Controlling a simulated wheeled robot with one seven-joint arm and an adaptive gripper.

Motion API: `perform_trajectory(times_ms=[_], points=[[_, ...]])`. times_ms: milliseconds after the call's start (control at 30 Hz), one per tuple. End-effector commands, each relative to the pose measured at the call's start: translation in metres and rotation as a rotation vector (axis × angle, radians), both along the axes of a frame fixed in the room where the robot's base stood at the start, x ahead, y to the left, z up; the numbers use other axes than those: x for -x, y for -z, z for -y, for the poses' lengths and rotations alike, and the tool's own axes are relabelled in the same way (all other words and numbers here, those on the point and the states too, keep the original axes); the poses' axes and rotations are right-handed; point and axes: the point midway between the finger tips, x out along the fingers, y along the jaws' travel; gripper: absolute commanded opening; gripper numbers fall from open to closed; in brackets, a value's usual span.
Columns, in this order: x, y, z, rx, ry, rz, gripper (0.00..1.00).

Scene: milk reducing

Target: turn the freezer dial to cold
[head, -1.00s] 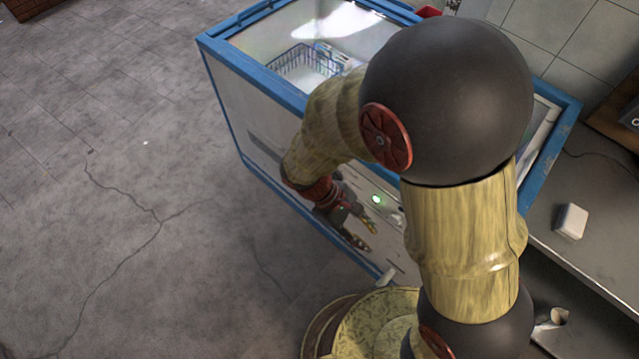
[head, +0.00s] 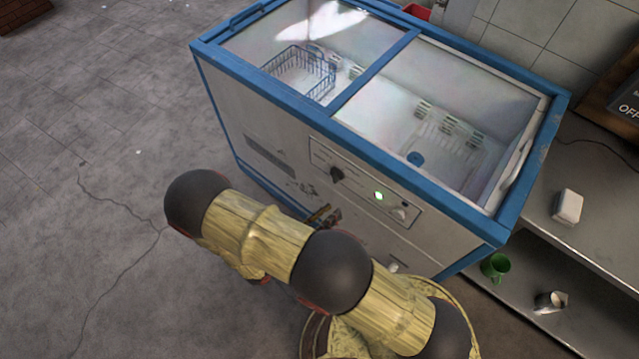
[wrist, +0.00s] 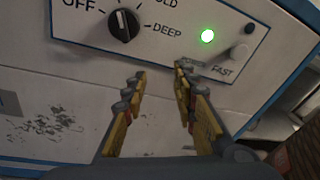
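The freezer (head: 280,150) is a white chest with blue edges and a glass top. Its black dial (head: 337,174) sits on the front control panel. In the wrist view the dial (wrist: 124,26) is at the upper left, among the labels OFF, a partly cut-off "OLD", and DEEP. A pale mark on the dial points roughly upward in the picture; I cannot tell its exact setting. My gripper (wrist: 160,82) is open and empty, its two fingers apart, below and to the right of the dial, not touching it. In the head view my gripper (head: 326,216) shows just below the panel, partly hidden by my arm.
A green light (wrist: 208,36) glows right of the dial, near a button (wrist: 240,52) and the FAST label. A metal shelf unit at the right holds a white object (head: 568,206), a green mug (head: 495,267) and another cup (head: 550,301). The floor at left is clear.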

Motion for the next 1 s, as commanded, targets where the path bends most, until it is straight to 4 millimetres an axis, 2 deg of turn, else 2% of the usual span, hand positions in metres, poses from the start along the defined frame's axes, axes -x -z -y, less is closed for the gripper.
perform_trajectory(times_ms=[33,100,233,367,800,1000], points=[[-0.013,-0.005,-0.013,0.01,-0.044,0.009,0.28],[-0.027,-0.011,-0.026,0.034,-0.1,0.017,0.28],[-0.04,-0.022,-0.037,0.087,-0.159,0.02,0.28],[-0.045,-0.025,-0.032,0.106,-0.156,0.012,0.28],[-0.087,-0.024,0.011,0.103,-0.153,0.012,0.28],[-0.094,-0.025,0.018,0.103,-0.155,0.012,0.28]])
